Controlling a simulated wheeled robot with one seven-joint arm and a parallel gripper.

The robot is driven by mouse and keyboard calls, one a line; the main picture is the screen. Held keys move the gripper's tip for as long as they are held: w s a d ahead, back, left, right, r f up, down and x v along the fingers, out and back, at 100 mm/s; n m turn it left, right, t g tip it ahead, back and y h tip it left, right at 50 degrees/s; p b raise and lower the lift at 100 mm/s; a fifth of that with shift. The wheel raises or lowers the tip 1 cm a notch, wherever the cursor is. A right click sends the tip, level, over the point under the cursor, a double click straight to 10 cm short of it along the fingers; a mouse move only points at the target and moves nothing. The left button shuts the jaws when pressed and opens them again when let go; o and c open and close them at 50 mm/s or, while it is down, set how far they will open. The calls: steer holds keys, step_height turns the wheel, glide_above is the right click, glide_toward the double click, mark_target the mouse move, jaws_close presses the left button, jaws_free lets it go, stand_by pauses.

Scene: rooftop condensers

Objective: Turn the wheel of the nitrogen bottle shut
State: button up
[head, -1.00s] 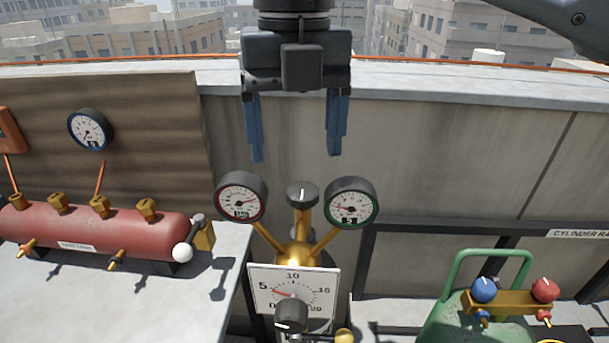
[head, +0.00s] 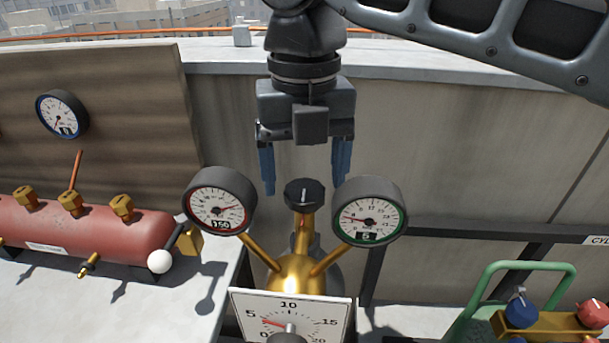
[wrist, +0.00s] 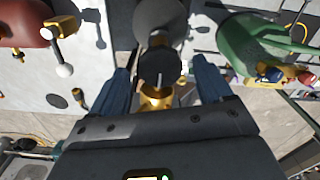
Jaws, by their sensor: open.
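The nitrogen bottle's wheel (head: 304,194) is a small black knob with a white mark, on top of a brass valve (head: 299,275) between two round gauges. My gripper (head: 305,180) is open, pointing down, with its blue fingers spread to either side of the wheel in the picture. In the wrist view the wheel (wrist: 159,66) lies between the two blue fingers (wrist: 160,85), not touching either. The fingertips look at about the wheel's height or slightly above; the exact depth gap is hard to tell. The grey bottle (head: 328,270) is mostly hidden behind the valve.
A left gauge (head: 220,201) and a right gauge (head: 368,211) flank the wheel closely. A white dial plate (head: 335,318) stands in front. A red tank (head: 85,229) with a white-knobbed lever sits left; a green bottle (head: 487,290) stands right. The wall is behind.

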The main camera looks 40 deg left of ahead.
steer(key=shift+f, duration=0.65)
steer(key=c, duration=1)
